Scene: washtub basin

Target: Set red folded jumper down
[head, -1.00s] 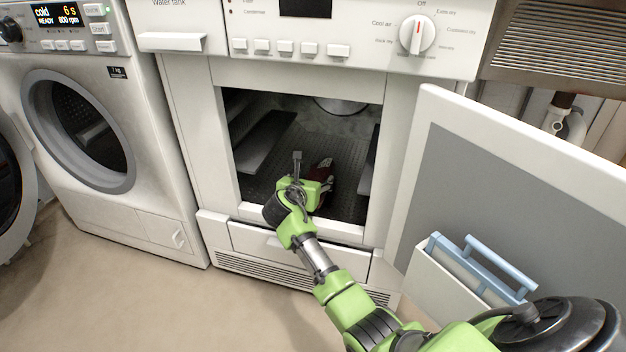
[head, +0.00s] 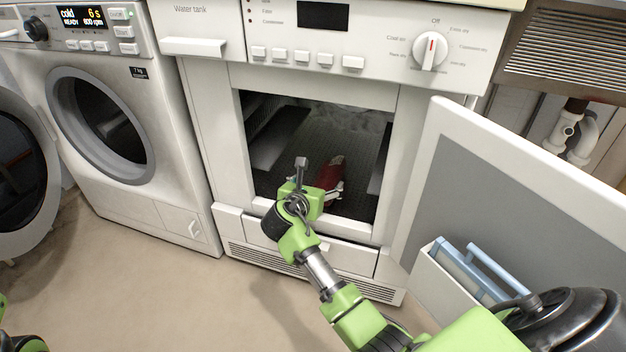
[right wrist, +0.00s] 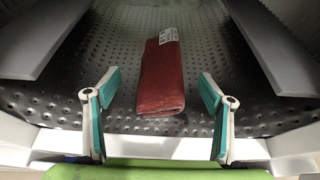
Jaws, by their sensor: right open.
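The red folded jumper (head: 329,174) lies inside the open dryer on its dark dimpled floor, partly hidden behind my right gripper in the head view. In the right wrist view the jumper (right wrist: 162,78) lies flat and lengthwise, with a white printed tag at its far end. My right gripper (right wrist: 158,115) is open and empty, its two teal-padded fingers spread on either side of the jumper's near end and apart from it. In the head view my right gripper (head: 318,195) is at the dryer's opening. A bit of my left arm shows at the lower left; its gripper is out of view.
The dryer drum floor (right wrist: 110,100) has grey paddles at left and right. The dryer door (head: 520,190) stands open to the right. A white box with blue handles (head: 465,275) is beside it. A washing machine (head: 105,125) with its door open stands at left.

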